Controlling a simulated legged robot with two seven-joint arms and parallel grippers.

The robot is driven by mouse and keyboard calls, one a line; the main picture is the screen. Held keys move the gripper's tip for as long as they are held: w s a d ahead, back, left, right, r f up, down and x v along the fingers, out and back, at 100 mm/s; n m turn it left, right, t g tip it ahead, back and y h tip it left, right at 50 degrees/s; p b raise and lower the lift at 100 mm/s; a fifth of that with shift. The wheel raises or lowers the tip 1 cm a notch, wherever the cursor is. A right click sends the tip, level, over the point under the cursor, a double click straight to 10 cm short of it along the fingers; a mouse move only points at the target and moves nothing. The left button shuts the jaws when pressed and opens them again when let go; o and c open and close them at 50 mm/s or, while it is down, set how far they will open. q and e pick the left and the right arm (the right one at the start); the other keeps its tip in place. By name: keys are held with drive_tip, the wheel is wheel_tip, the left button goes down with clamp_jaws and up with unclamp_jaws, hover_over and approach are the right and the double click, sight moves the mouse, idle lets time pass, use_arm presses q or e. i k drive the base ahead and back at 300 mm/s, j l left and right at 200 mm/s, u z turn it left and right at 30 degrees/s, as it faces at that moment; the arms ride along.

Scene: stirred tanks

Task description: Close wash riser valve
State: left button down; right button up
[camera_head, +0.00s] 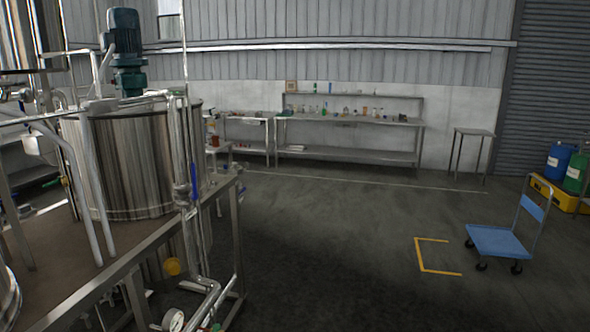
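A steel stirred tank (130,160) with a dark teal motor (124,45) on top stands on a raised platform at the left. A vertical pipe (188,130) runs up at the tank's right side. A blue valve handle (194,182) stands upright along this pipe, close to the platform edge. I cannot tell for certain whether this is the wash riser valve. Another small blue handle (21,105) shows at the far left. Neither of my grippers is in view.
The platform edge (140,256) and low pipes with a gauge (173,320) fill the lower left. A blue cart (497,241) stands at right beside yellow floor marks (420,256). Benches (345,157) line the back wall. The middle floor is clear.

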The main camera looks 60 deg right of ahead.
sight(194, 179)
drive_tip(key=i+l+z, duration=0.3)
drive_tip(key=l+z, duration=0.2)
drive_tip(key=i+l+z, duration=0.35)
drive_tip(key=l+z, duration=0.15)
